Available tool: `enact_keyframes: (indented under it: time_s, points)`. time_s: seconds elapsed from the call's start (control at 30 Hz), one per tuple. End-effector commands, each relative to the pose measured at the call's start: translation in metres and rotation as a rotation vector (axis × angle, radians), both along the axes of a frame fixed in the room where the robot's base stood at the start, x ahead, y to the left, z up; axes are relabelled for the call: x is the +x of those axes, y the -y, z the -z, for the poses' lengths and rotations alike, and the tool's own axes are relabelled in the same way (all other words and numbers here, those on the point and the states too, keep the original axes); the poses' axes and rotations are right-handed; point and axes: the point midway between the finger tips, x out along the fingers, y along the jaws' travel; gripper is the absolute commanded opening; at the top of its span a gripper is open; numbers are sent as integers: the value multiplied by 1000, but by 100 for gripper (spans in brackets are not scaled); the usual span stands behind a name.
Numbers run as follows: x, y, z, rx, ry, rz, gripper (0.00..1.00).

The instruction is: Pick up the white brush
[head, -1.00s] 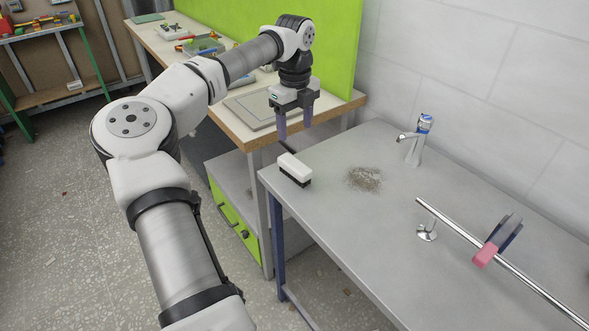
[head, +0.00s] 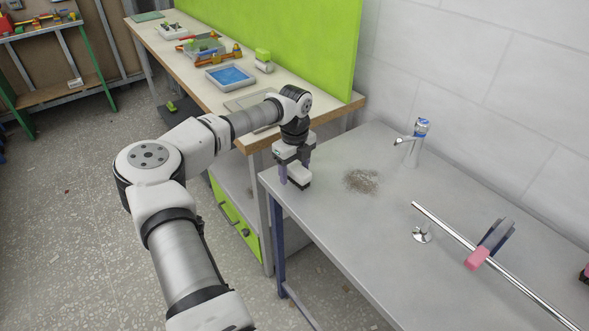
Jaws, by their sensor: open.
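The white brush (head: 298,178), white on top with dark bristles below, lies on the grey table near its left corner. My gripper (head: 295,176) is down at the brush, pointing downward, with its purple fingers low around or beside it. The fingers are open. Part of the brush is hidden behind the gripper, and I cannot tell whether the fingers touch it.
A patch of debris (head: 361,181) lies right of the brush. A metal rail (head: 490,262) with a pink-ended clip (head: 478,259) crosses the right side. A wooden bench (head: 190,70) with trays stands behind left.

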Motion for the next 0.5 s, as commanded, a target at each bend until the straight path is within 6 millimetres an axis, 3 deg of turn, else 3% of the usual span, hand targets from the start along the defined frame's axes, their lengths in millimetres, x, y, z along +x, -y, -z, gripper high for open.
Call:
enact_keyframes:
  time_s: [0.23,0.5]
  points:
    - [0,0,3,1,1,1,62]
    - [0,0,3,1,1,0,26]
